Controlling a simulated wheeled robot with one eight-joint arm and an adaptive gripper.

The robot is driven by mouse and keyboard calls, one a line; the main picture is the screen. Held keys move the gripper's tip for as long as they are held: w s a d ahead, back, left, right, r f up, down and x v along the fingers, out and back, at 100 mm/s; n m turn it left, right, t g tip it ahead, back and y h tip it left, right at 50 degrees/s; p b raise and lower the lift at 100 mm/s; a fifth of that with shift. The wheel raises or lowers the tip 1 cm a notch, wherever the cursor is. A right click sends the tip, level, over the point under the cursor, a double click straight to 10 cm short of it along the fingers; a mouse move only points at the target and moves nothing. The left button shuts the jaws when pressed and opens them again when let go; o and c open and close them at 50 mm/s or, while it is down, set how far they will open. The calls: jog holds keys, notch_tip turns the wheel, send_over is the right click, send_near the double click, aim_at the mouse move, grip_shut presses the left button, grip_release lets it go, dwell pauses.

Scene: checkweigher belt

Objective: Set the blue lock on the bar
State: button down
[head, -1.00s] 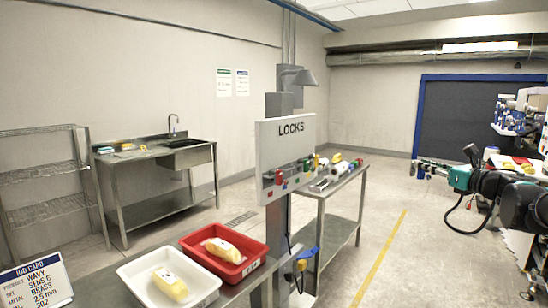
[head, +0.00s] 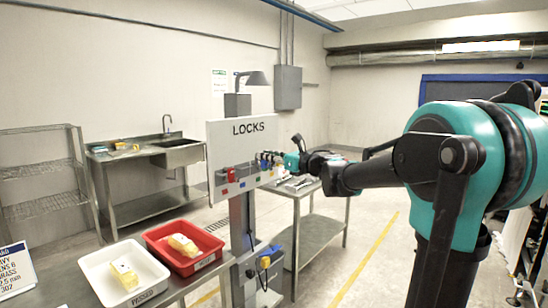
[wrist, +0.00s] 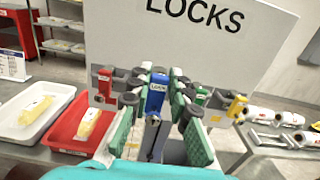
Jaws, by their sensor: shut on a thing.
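The blue lock (wrist: 157,92) is upright between the green-padded fingers of my gripper (wrist: 160,104) in the wrist view, in front of the white LOCKS board (wrist: 215,50). My gripper is shut on it. Red locks (wrist: 104,84) and a yellow lock (wrist: 237,106) sit along the board's lower part on both sides. In the head view, my gripper (head: 283,161) is at the right edge of the LOCKS board (head: 222,147), and a red lock (head: 231,175) shows to its left. The fingers hide most of the bar, so I cannot tell whether the lock touches it.
A white tray (head: 151,292) and a red tray (head: 214,243), each with a yellow pack, stand on the steel table at lower left. A steel side table (head: 327,192) with rolls and metal pieces stands right of the board. Neighbouring locks are close to my fingers.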

aim_at(257, 165)
jog(key=shift+w+a+f, duration=0.75)
jog(key=shift+w+a, duration=0.05)
jog(key=shift+a, duration=0.2)
jog(key=shift+w+a+f, duration=0.7)
jog(key=shift+w+a, duration=0.1)
jog(key=shift+a, duration=0.2)
jog(key=shift+w+a+f, duration=0.75)
jog(key=shift+w+a, duration=0.05)
jog(key=shift+a, duration=0.2)
jog(key=c, duration=1.3)
grip_release()
